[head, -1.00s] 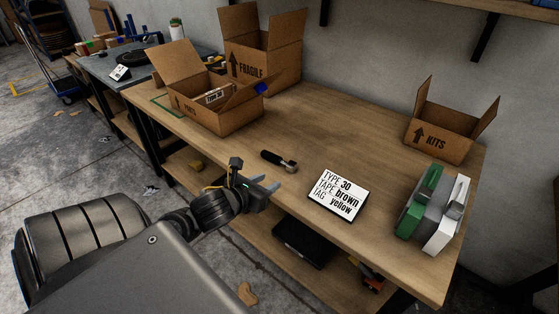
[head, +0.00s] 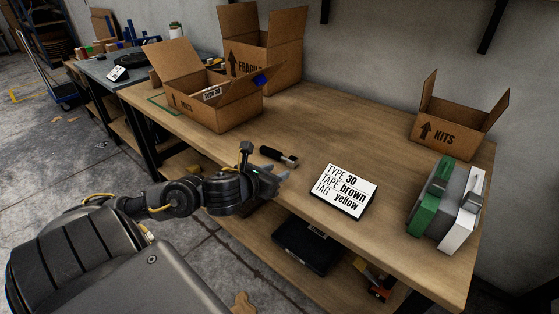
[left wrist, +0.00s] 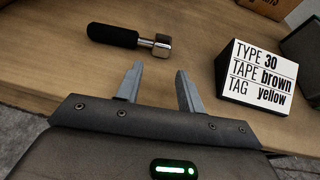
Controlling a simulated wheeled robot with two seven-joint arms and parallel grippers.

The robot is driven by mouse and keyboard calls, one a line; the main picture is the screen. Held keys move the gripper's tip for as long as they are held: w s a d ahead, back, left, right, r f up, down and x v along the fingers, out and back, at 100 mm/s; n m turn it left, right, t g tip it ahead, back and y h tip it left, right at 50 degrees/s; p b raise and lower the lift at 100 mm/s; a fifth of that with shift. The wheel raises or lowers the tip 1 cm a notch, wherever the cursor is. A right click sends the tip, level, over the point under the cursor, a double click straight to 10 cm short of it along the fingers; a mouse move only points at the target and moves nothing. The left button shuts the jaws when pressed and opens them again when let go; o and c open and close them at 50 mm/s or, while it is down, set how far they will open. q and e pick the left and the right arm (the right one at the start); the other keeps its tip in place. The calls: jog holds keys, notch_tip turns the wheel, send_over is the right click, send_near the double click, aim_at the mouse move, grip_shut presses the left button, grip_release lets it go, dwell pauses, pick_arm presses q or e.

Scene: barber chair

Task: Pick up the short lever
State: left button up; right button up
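The short lever (head: 278,156) lies on the wooden workbench (head: 300,117), near its front edge. It has a black grip and a metal head. In the left wrist view the lever (left wrist: 115,36) lies on its side beyond the fingertips, with its metal head at the right end. My left gripper (head: 280,172) is just in front of the lever at the bench edge. In the left wrist view the left gripper (left wrist: 159,72) has its two fingers apart with nothing between them. It does not touch the lever. My right gripper is not in view.
A sign (head: 343,190) reading type 30, tape brown, tag yellow stands right of the lever. A green and white device (head: 447,203) is at the right end. Open boxes marked PARTS (head: 208,117), FRAGILE (head: 285,58) and KITS (head: 462,137) stand farther back. The bench middle is clear.

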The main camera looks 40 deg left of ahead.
aim_at(289, 165)
pick_arm(q)
jog(key=shift+r+x, duration=0.2)
jog(key=shift+x, duration=2.45)
jog(key=shift+c, duration=0.5)
grip_shut()
